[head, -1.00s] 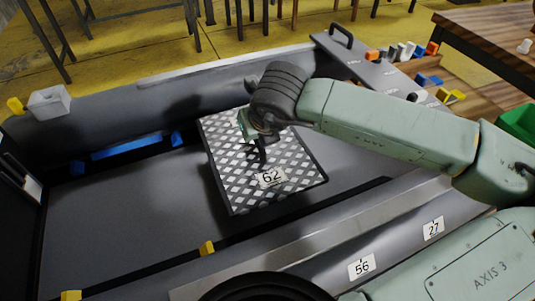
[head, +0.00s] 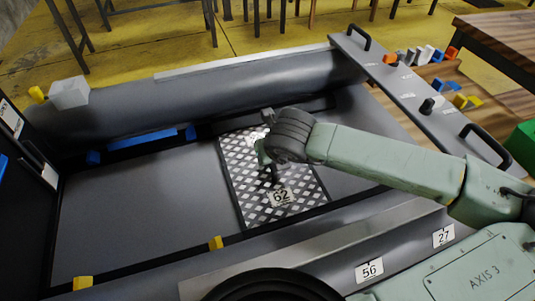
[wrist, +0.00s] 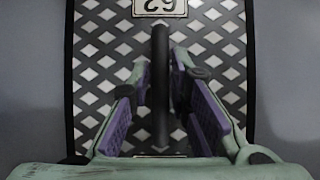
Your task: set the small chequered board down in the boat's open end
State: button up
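The small chequered board (head: 239,170), dark with pale diamonds and a "62" label, lies flat on the grey boat floor (head: 140,205), right of the middle in the head view. Its surface (wrist: 215,40) fills the middle of the wrist view. A dark upright handle (wrist: 160,105) runs between my fingers. My gripper (head: 267,172) is low over the board. In the wrist view my gripper's purple-padded fingers (wrist: 160,70) stand on both sides of the handle, with gaps showing, so it looks open. My wrist hides part of the board in the head view.
The boat's dark side tube (head: 220,95) runs behind the board and a grey side (head: 330,240) in front. A grey panel with black handles (head: 420,92) crosses the right end, with coloured blocks beside it. Bare floor lies left of the board.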

jog(key=shift+o, duration=1.3)
jog(key=shift+r, duration=0.1)
jog(key=b+v, duration=0.2)
jog(key=v, duration=1)
